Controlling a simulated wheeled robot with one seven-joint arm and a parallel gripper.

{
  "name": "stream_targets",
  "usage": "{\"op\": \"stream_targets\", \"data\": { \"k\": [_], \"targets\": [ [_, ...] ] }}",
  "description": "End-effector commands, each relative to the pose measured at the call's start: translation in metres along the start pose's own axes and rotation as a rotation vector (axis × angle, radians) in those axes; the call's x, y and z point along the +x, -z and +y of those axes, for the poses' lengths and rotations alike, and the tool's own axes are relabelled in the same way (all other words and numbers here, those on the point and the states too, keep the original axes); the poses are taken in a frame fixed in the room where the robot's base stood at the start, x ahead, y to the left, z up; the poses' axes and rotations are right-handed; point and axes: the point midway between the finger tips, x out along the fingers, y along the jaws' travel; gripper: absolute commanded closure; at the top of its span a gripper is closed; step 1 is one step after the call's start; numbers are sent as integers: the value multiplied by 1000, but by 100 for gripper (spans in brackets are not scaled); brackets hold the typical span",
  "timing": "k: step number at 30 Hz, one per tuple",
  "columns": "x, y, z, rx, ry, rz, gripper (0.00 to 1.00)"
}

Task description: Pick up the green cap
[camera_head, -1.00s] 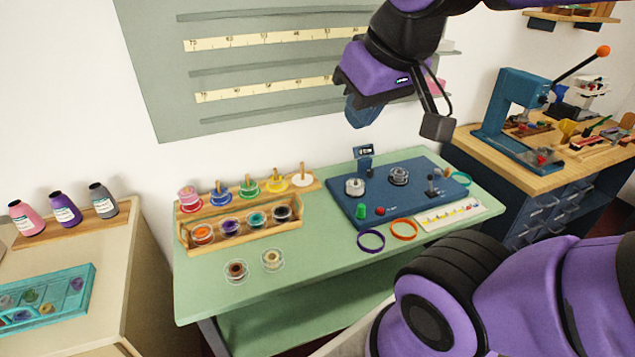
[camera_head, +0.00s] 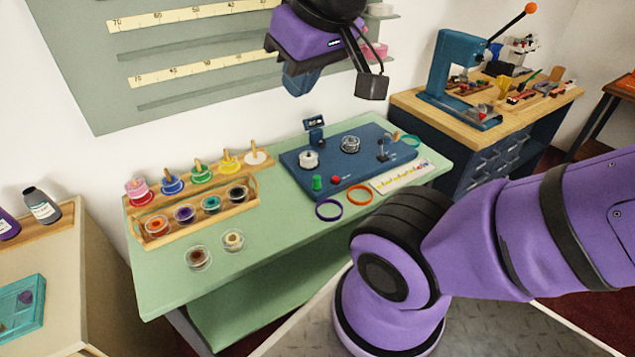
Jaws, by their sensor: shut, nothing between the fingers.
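A small green cylinder (camera_head: 317,182), which looks like the green cap, stands upright at the front left of the blue board (camera_head: 350,182) on the green table. My gripper (camera_head: 299,82) hangs high above the back of the table, in front of the wall panel. It is well above the green cylinder and apart from it. Its fingers are small in this view and look shut, with nothing seen between them.
On the green table (camera_head: 240,272), spools stand on pegs and in a wooden tray (camera_head: 258,203) to the left. A purple ring (camera_head: 329,210) and an orange ring (camera_head: 359,196) lie before the board. A blue press (camera_head: 455,75) stands on the wooden bench to the right.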

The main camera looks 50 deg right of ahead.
Motion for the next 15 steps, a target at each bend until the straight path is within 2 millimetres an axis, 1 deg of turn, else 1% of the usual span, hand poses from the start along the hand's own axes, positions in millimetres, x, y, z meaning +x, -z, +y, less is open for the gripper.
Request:
{"op": "stream_targets", "data": {
  "k": [10, 11, 12, 14, 15],
  "targets": [
    [0, 0, 0, 0, 0, 0, 100],
    [0, 0, 0, 0, 0, 0, 98],
    [0, 0, 0, 1, 0, 0, 88],
    [1, 2, 0, 13, 1, -4, 75],
    [3, 4, 1, 30, 2, -8, 66]
  ]
}}
